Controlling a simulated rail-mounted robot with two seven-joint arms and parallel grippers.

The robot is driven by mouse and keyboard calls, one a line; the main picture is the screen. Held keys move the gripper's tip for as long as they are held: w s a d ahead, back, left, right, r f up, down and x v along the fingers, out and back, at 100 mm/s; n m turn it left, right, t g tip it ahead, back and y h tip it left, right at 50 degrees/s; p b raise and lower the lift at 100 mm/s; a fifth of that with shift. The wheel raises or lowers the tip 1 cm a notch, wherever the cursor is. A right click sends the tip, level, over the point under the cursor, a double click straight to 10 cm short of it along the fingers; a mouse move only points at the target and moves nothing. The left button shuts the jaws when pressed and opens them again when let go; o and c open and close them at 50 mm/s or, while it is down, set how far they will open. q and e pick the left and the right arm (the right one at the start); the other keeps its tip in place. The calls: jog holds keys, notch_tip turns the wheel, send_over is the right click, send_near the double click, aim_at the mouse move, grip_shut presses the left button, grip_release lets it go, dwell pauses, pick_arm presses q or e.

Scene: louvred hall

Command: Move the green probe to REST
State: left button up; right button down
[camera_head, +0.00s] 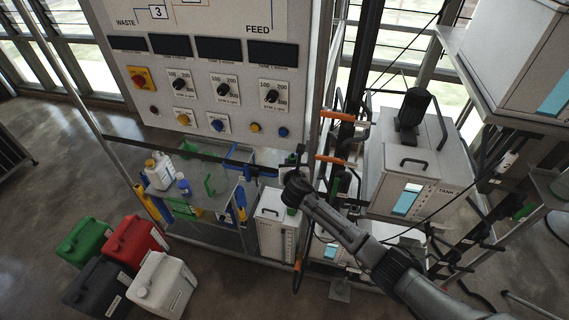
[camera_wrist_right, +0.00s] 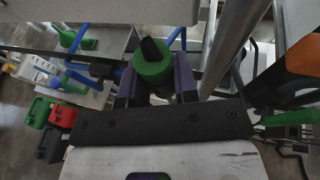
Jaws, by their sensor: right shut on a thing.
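The green probe (camera_wrist_right: 153,70) shows in the right wrist view as a short green cylinder with a black top. My right gripper (camera_wrist_right: 156,92) is shut on it, with a purple finger on each side. In the head view my right arm reaches in from the lower right, and its wrist (camera_head: 294,189) is in front of the rack above a white box (camera_head: 271,222). The wrist hides most of the gripper and the probe there. I cannot make out a REST label in either view. My left gripper is not in view.
A control panel (camera_head: 209,92) with knobs and buttons stands behind. A shelf (camera_head: 216,200) on the left holds a white bottle (camera_head: 159,172) and a green piece (camera_head: 209,185). Several jerrycans, one red (camera_head: 136,242), stand on the floor. A white tank (camera_head: 425,150) is at right.

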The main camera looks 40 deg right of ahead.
jog(key=shift+w+d+f, duration=0.15)
jog(key=shift+d+f, duration=0.3)
jog(key=shift+f, duration=0.3)
notch_tip(320, 180, down, 9)
jog(key=b, duration=0.8)
jog(key=shift+f, duration=0.15)
jog(key=shift+r, duration=0.2)
jog(key=shift+r+p, duration=0.3)
jog(key=shift+p, duration=0.35)
jog(key=shift+f, duration=0.1)
